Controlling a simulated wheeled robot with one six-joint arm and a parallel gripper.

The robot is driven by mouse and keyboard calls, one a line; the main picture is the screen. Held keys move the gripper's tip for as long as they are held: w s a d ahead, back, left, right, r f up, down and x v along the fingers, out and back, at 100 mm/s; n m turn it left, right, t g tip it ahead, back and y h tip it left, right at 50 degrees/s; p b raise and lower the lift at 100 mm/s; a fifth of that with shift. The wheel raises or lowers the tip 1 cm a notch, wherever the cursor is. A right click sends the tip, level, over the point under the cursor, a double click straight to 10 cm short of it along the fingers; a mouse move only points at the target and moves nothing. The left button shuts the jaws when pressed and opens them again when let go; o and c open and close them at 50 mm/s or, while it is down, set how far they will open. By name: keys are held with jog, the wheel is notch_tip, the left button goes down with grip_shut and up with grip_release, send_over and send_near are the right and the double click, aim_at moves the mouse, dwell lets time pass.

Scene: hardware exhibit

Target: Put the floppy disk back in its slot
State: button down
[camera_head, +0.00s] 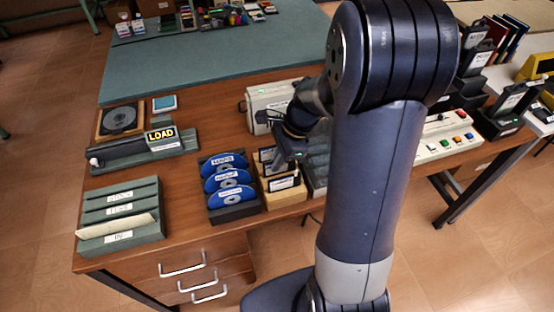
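A pale wooden slotted holder (288,198) stands near the front edge of the brown table. Dark flat pieces with white labels, which look like floppy disks (284,183), stand in it. My gripper (284,163) points down at the holder's middle, close above or among these pieces. My arm and wrist hide part of the holder's back and right side. The fingers are dark and small, so I cannot tell whether they are open or hold a disk. I cannot tell which slot is empty.
A black rack of blue discs (232,211) stands just left of the holder. A green slotted tray (148,232) is at front left, a LOAD sign (160,135) behind it. A beige box (262,99) stands behind my gripper. My arm hides the table's middle right.

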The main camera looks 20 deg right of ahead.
jog(key=c, duration=1.6)
grip_release()
notch_tip(320, 180, up, 8)
jog(key=p, duration=0.7)
jog(key=shift+r+p, duration=0.1)
jog(key=shift+p, duration=0.2)
notch_tip(320, 180, down, 8)
jog(key=b, duration=0.7)
jog(key=shift+f+b, duration=0.2)
jog(key=shift+b, duration=0.2)
jog(key=shift+r+p, duration=0.3)
jog(key=shift+r, duration=0.1)
